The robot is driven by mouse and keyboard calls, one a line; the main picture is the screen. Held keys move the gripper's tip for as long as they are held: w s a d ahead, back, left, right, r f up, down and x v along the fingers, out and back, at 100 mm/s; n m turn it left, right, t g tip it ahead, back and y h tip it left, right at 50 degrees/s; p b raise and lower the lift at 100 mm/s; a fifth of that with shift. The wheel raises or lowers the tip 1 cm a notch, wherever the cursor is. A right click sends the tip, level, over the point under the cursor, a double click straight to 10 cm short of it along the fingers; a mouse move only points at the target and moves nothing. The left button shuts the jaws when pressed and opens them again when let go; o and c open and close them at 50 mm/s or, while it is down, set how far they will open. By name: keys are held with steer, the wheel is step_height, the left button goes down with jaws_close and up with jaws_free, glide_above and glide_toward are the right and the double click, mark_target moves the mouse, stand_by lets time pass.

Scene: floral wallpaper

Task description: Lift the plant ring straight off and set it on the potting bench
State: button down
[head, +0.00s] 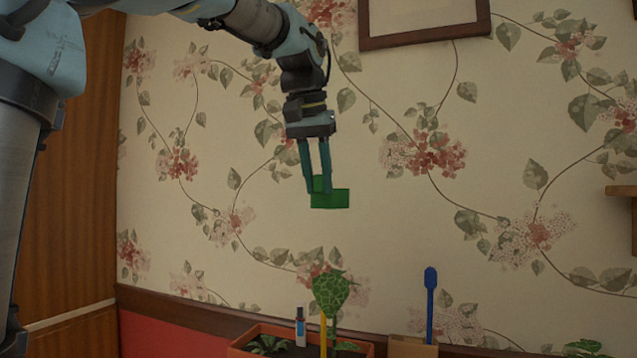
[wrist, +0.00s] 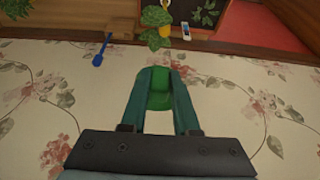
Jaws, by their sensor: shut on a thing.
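My gripper (head: 319,190) is shut on the green plant ring (head: 331,199), high in front of the wallpaper. The ring looks like a short green block from the side; its opening cannot be made out. In the wrist view the ring (wrist: 154,92) sits between the two teal fingers of my gripper (wrist: 158,74). The leafy plant (head: 331,293) stands well below the ring in the orange planter (head: 240,345), with a clear gap between them. A yellow stake (head: 323,338) is beside its stem. I cannot make out the potting bench's top.
A blue scoop-like tool (head: 430,300) stands upright in a tan block (head: 408,347) right of the planter. A small white-and-blue tag or device (head: 300,327) stands in the planter. A picture frame (head: 420,38) hangs above right and a shelf (head: 620,190) juts in at right.

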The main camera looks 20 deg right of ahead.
step_height(320, 180, up, 20)
steer(key=p, duration=1.6)
steer(key=shift+r+p, duration=0.2)
steer(key=shift+p, duration=0.1)
steer(key=shift+f, duration=0.1)
stand_by(0.6)
